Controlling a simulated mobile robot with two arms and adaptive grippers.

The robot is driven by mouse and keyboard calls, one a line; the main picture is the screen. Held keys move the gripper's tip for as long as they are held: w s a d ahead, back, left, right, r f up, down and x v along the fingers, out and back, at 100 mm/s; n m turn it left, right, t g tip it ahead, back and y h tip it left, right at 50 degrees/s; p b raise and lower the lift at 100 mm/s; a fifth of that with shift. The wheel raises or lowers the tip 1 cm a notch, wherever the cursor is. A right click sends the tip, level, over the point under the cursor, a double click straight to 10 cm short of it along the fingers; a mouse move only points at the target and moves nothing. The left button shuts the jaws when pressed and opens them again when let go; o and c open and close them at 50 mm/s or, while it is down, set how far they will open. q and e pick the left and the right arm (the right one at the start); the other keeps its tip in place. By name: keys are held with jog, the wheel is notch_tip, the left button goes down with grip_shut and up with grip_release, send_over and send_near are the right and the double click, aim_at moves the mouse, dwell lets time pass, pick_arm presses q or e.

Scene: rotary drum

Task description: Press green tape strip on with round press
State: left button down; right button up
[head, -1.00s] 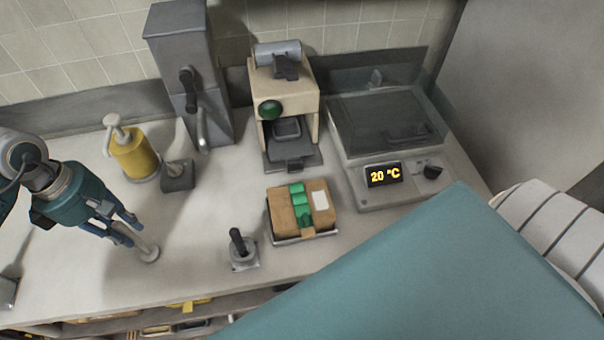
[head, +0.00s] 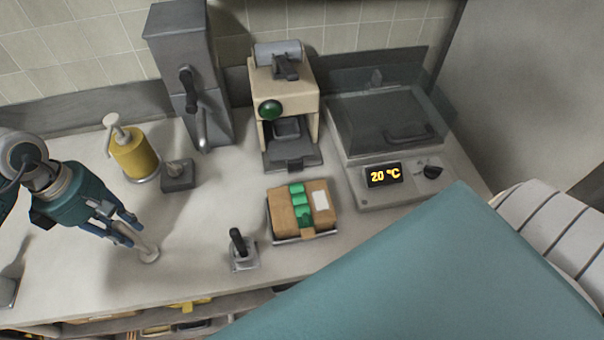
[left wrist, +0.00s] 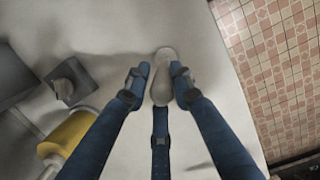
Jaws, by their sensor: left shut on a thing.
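A brown cardboard box (head: 280,215) sits on a dark tray at the middle of the counter. A green tape strip (head: 300,200) runs over its top, looking uneven, and down towards its front. A pale round press (head: 150,253) with a round foot is at the left, upright or slightly tilted. My left gripper (head: 132,230) is shut on its handle. The left wrist view shows the press (left wrist: 163,58) between the fingertips (left wrist: 159,78). I cannot tell whether its foot touches the counter. My right gripper is not in view.
A yellow pump bottle (head: 132,158) and a small grey block (head: 178,178) stand behind the left gripper. A black-handled stamp (head: 241,252) stands between the press and the box. A beige machine (head: 300,95) and a heater reading 20 °C (head: 400,190) stand behind the box.

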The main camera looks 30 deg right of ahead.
aim_at(116, 221)
pick_arm(q)
jog(key=shift+r+p, duration=1.05)
jog(key=shift+r, duration=2.2)
